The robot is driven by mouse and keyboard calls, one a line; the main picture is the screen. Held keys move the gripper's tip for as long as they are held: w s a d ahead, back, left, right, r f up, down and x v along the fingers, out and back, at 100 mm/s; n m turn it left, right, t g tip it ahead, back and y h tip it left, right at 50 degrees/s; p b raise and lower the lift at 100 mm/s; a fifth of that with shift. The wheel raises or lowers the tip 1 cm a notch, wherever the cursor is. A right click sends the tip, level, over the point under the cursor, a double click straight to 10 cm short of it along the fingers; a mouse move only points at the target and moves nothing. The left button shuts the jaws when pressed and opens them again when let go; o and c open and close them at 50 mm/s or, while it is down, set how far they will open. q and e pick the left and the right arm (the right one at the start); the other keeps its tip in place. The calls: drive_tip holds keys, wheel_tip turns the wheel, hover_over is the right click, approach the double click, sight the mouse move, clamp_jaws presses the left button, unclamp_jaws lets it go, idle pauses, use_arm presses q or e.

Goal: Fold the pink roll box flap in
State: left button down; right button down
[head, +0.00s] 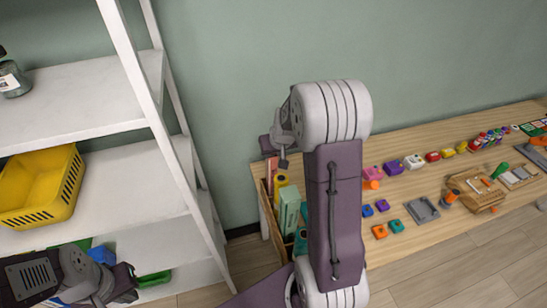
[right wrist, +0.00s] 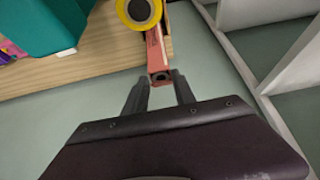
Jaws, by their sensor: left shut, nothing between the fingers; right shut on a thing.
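The pink roll box (right wrist: 155,50) is a slim salmon-pink box in the right wrist view. Its near end, with a dark opening, lies between my right fingertips (right wrist: 161,78). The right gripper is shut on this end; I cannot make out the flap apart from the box. In the head view the pink roll box (head: 271,170) shows partly at the table's left end, with my right gripper (head: 283,158) just above it and my right arm close by. My left gripper (head: 128,284) is shut and empty at the lower left, in front of the shelf.
A yellow roll (head: 282,181) and a pale green box (head: 289,210) stand close to the pink box. A teal box (right wrist: 40,28) is near it too. The wooden table (head: 405,185) holds many small coloured items. A white shelf (head: 120,190) with a yellow basket (head: 45,190) stands left.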

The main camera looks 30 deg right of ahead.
drive_tip(key=shift+s, duration=0.1)
drive_tip(key=c, duration=1.3)
unclamp_jaws()
drive_tip(key=v, duration=0.8)
drive_tip(key=shift+s+r, duration=0.15)
drive_tip(key=shift+r, duration=0.25)
